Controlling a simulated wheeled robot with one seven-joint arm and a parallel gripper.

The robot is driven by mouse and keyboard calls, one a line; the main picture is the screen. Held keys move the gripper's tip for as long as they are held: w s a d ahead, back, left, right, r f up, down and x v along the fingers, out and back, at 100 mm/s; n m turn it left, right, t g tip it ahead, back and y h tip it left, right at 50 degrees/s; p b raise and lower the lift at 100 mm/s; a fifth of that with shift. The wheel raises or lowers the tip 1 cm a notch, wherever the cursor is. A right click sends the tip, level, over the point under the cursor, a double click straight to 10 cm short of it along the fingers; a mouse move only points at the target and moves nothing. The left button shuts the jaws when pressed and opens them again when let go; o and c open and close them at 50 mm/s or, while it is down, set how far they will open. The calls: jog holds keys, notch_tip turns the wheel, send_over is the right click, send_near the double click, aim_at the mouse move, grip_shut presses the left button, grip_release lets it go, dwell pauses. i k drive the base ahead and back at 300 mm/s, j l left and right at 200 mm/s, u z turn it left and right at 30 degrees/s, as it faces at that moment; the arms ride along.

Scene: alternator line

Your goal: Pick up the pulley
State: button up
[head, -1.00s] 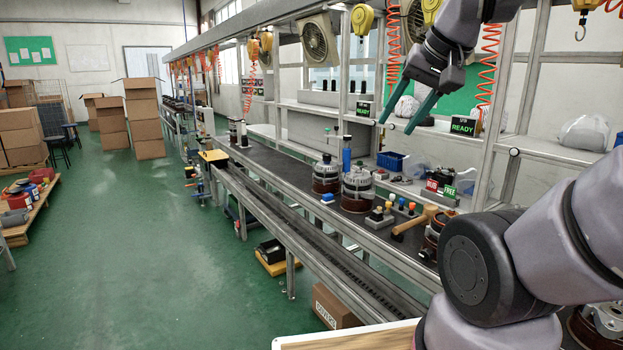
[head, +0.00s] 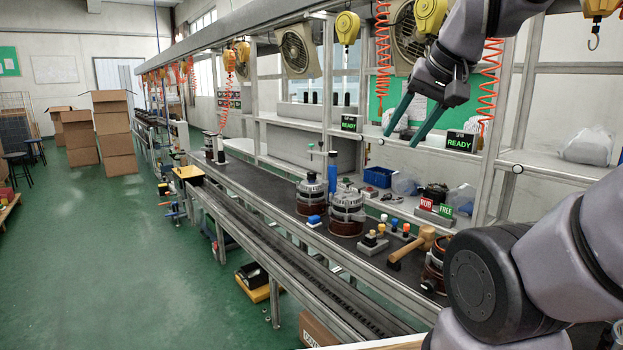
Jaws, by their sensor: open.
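My gripper (head: 401,140) is open and empty, its two teal fingers pointing down and left. It appears high in the picture, in front of the shelf and fans, well above the bench top. I cannot pick out a separate pulley for certain. Two round alternator-like units stand upright on the dark bench, one at the left (head: 310,196) and a nearer one at the right (head: 346,214). A third brown unit (head: 434,268) is partly hidden behind my arm.
On the bench are a wooden mallet (head: 412,249), a small block with coloured knobs (head: 372,244) and a blue bin (head: 378,177). A READY sign (head: 461,142) stands on the shelf. Yellow hoists hang above.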

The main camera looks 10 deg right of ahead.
aim_at(310, 177)
jog(key=z, duration=0.55)
jog(key=i+j+z, duration=0.2)
jog(key=z, duration=0.15)
jog(key=i+j+z, duration=0.1)
jog(key=j+z, duration=0.3)
jog(key=i+j+z, duration=0.1)
jog(key=j+z, duration=0.25)
jog(key=i+j+z, duration=0.1)
jog(key=j, duration=0.95)
jog(key=j+z, duration=0.1)
jog(key=j, duration=1)
jog(key=i, duration=0.05)
